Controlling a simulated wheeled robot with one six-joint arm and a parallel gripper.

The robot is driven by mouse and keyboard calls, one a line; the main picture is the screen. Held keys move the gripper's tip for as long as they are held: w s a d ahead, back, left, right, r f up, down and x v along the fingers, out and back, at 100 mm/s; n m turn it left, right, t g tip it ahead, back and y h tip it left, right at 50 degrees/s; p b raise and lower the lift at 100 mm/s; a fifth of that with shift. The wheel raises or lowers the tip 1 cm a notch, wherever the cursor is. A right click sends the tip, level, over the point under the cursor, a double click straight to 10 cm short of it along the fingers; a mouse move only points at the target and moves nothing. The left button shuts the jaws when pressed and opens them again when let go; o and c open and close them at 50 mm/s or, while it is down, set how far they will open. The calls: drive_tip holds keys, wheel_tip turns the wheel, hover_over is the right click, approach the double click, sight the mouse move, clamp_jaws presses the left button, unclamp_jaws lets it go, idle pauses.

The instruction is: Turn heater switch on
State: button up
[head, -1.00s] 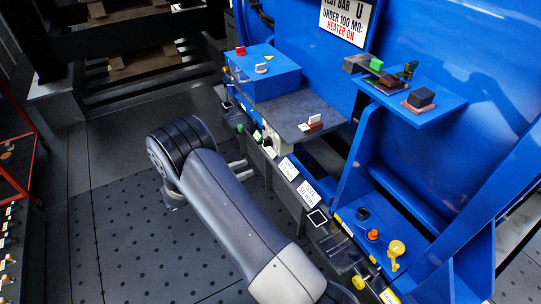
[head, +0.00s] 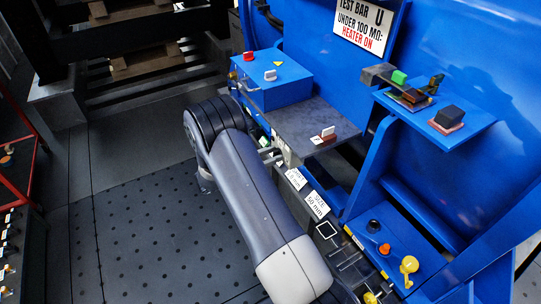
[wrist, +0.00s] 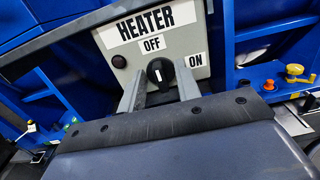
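The heater switch (wrist: 160,73) is a black round knob on a light grey panel (wrist: 186,44) in the wrist view. Its white pointer line is near upright, toward the word OFF; the word ON is to the right. My gripper (wrist: 160,84) is open, with one finger to the left of the knob and one to the right. I cannot tell whether either finger touches it. In the head view my gripper (head: 270,155) reaches to the bench front, and the knob is not clearly visible there.
A dark round part (wrist: 119,61) sits left of the knob. In the head view, a grey plate (head: 300,125) juts out above my gripper, beside a blue box (head: 272,80) with a red button. A lower blue shelf (head: 395,250) holds orange and yellow controls.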

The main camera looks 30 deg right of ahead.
drive_tip(key=shift+c, duration=0.3)
clamp_jaws()
